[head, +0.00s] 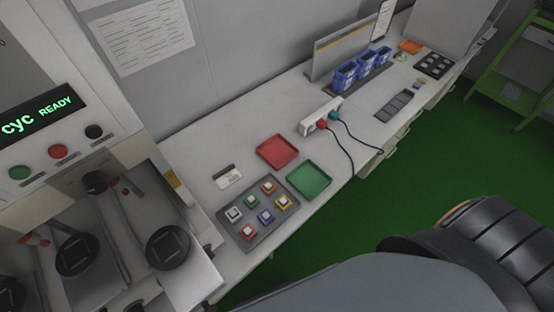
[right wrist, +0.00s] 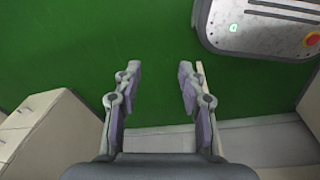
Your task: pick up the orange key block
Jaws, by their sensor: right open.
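A dark grey tray (head: 243,245) on the bench holds several small key blocks with pale tops. Their bases look grey (head: 234,214), green (head: 251,202), red (head: 268,188), blue (head: 266,216), yellow-orange (head: 283,203) and red-orange (head: 248,232). At this size I cannot tell for certain which one is the orange key block. My right gripper (right wrist: 161,83) is open and empty above the green floor in the right wrist view, with no key block near it. My left gripper is not in view.
Beside the key tray are an empty red tray (head: 277,150) and an empty green tray (head: 309,180). A white power strip (head: 321,116) with plugs and cables, blue bins (head: 345,76) and an orange tray (head: 410,47) lie farther along. A test machine (head: 40,125) stands left.

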